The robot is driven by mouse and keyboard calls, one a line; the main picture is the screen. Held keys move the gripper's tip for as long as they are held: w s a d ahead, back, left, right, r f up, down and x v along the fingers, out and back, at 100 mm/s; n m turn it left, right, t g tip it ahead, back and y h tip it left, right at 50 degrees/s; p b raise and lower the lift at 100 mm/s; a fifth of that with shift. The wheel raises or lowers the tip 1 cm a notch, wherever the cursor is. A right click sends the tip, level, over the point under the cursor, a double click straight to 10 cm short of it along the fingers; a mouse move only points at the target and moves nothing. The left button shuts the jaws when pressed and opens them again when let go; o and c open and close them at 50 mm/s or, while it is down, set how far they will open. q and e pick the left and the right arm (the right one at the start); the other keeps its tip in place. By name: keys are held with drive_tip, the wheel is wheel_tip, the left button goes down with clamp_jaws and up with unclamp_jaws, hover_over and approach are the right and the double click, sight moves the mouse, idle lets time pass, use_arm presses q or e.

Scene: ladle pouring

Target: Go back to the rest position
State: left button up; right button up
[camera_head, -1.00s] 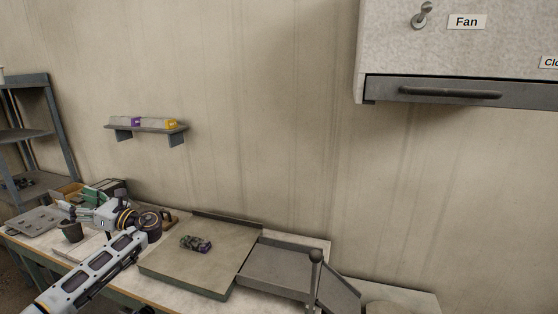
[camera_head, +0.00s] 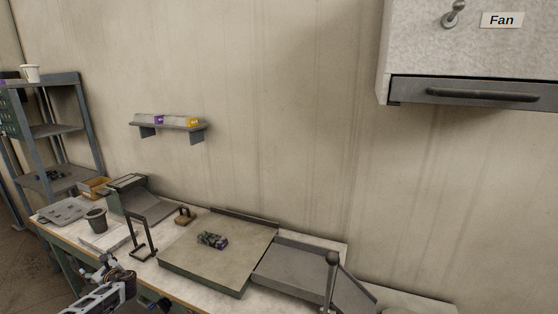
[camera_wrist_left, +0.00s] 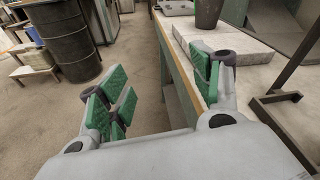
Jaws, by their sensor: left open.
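My left gripper (camera_head: 108,268) is low at the left in the head view, at the front edge of the workbench (camera_head: 190,296). In the left wrist view its green-padded fingers (camera_wrist_left: 165,85) are spread apart with nothing between them. Floor and the bench's front edge show between and beyond the fingers. A dark cup (camera_head: 95,220) stands on the bench beyond the gripper, apart from it; its lower part also shows in the left wrist view (camera_wrist_left: 208,12). My right gripper is in neither view.
A dark metal frame (camera_head: 141,238) stands on the bench right of the gripper. A flat tray (camera_head: 190,262) holds a small dark block (camera_head: 212,240). A shelf rack (camera_head: 55,131) stands at the left.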

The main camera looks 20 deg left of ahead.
use_arm(q)
drive_tip(key=s+a+f+n+h, duration=0.2)
drive_tip(key=s+a+f+n, duration=0.1)
drive_tip(key=s+f, duration=0.5)
drive_tip(key=s+a+f+n+h, duration=0.2)
drive_tip(key=s+a+f, duration=0.1)
drive_tip(key=s+f, duration=0.5)
drive_tip(key=s+a+f+n+g+h, duration=0.1)
drive_tip(key=s+a+f+n, duration=0.2)
drive_tip(key=s, duration=0.4)
drive_tip(key=s+f+n+h, duration=0.2)
drive_tip(key=s+f+n, duration=0.25)
drive_tip(key=s, duration=0.35)
drive_tip(key=s+d+f+g+h, duration=0.1)
drive_tip(key=s+d+f+h, duration=0.15)
drive_tip(key=d+f, duration=1.05)
drive_tip(key=s+d+f+h, duration=0.2)
drive_tip(key=s+d+f, duration=0.2)
drive_tip(key=d+f, duration=0.95)
drive_tip(key=s+d+f+n+h, duration=0.1)
drive_tip(key=d+f+h, duration=0.1)
drive_tip(key=d, duration=1.9)
drive_tip(key=s+d+f+n+h, duration=0.1)
drive_tip(key=d+f+h, duration=0.1)
drive_tip(key=d, duration=1.9)
drive_tip(key=shift+s+f+n, duration=0.35)
drive_tip(key=shift+f, duration=0.2)
drive_tip(key=shift+d, duration=0.1)
